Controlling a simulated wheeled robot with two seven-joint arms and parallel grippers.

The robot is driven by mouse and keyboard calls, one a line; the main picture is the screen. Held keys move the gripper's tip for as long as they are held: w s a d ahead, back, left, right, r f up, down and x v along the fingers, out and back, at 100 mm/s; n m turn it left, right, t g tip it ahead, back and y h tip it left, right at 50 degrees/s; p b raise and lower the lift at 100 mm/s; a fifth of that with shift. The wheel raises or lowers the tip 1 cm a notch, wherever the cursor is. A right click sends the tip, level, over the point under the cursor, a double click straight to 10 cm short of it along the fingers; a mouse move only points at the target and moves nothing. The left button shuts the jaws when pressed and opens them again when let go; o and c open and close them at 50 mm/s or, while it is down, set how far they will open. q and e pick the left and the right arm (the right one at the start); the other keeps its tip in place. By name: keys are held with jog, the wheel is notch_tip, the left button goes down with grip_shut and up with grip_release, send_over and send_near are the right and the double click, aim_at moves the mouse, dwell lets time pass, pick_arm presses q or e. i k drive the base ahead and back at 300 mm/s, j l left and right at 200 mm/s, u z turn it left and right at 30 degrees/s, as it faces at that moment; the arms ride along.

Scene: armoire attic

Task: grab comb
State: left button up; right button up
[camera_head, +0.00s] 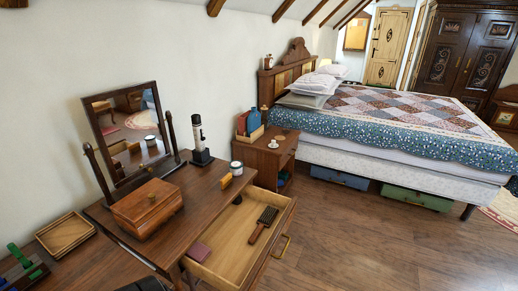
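A wooden vanity drawer (234,245) stands open. In it lies a dark bristled brush or comb (264,221) with a reddish-brown handle, flat on the drawer floor toward the right side. I cannot tell for sure whether it is a comb. A small dark red flat item (200,252) lies in the same drawer at the left. A small yellow object (226,181) sits on the vanity top (205,186), too small to identify. Neither of my grippers can be seen in this view.
On the vanity are a tilting mirror (128,132), a wooden box (147,207), a dark-and-white upright object (199,140) and a jar (237,168). A nightstand (268,160) and bed (390,120) stand beyond. The floor (370,240) right of the drawer is clear.

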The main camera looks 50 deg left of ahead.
aim_at(224, 182)
jog(key=u, duration=1.8)
jog(key=l, duration=0.15)
